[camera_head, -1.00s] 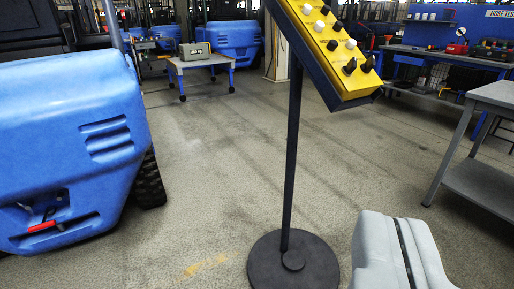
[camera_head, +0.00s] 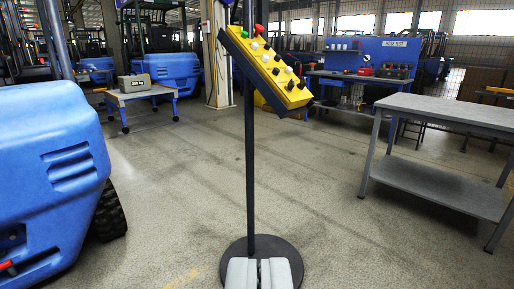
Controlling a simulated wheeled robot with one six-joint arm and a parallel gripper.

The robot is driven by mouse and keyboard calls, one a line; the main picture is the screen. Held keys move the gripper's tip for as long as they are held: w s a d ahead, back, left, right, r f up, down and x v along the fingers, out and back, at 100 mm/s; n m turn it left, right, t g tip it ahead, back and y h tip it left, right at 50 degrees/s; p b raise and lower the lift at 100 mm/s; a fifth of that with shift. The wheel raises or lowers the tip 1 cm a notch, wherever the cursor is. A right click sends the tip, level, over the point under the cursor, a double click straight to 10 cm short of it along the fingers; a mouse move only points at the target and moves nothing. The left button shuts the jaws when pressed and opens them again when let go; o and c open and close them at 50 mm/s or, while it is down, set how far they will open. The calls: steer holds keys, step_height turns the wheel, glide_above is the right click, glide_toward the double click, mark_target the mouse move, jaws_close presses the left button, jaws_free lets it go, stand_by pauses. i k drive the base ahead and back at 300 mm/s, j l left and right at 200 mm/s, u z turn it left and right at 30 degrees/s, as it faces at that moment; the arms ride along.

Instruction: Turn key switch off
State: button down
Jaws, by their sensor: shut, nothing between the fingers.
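A yellow control panel (camera_head: 274,69) stands tilted on a dark post with a round base (camera_head: 232,252). It carries a red button (camera_head: 259,29), a green button, several white buttons and several black knobs. Two black knobs (camera_head: 290,85) sit at its lower right end. I cannot tell which of these is the key switch; they are too small. My gripper (camera_head: 258,262) shows at the bottom edge, its two pale fingers shut together and empty. It appears in front of the post's base, well below the panel and apart from it.
A grey table (camera_head: 450,112) stands at the right. A small cart (camera_head: 140,95) with a grey box stands at the back left. A blue workbench (camera_head: 360,77) is behind. The floor between is clear.

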mark_target(289, 88)
steer(key=i+j+z, duration=0.1)
steer(key=i+z, duration=0.3)
steer(key=i+j+z, duration=0.25)
steer(key=i+z, duration=0.2)
